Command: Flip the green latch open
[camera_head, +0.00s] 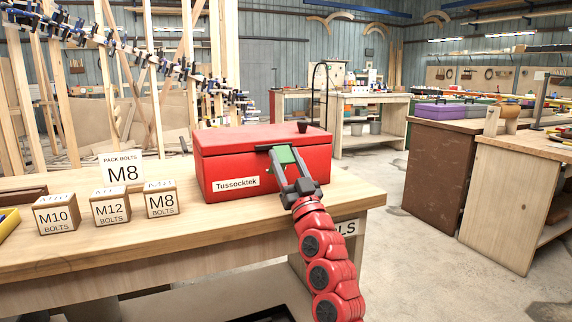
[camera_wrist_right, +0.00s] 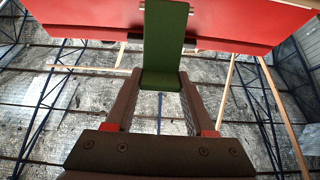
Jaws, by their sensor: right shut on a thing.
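The green latch (camera_head: 286,155) is on the front of a red toolbox (camera_head: 225,165) labelled "Tussocktek", which stands on the wooden workbench with its lid down. My right gripper (camera_head: 284,168) reaches up to the latch from the front. In the right wrist view the latch (camera_wrist_right: 165,40) hangs from a pin on the red box (camera_wrist_right: 240,25), and its lower end sits between the fingertips of my right gripper (camera_wrist_right: 160,80). The fingers are shut on it. The latch's lower part appears tilted out from the box. My left gripper is not in view.
Wooden boxes marked M10 (camera_head: 56,214), M12 (camera_head: 110,206) and M8 (camera_head: 161,199) stand left of the toolbox. A "PACK BOLTS M8" sign (camera_head: 122,168) stands behind them. The bench's right end (camera_head: 365,194) is clear, with open floor (camera_head: 400,250) beyond.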

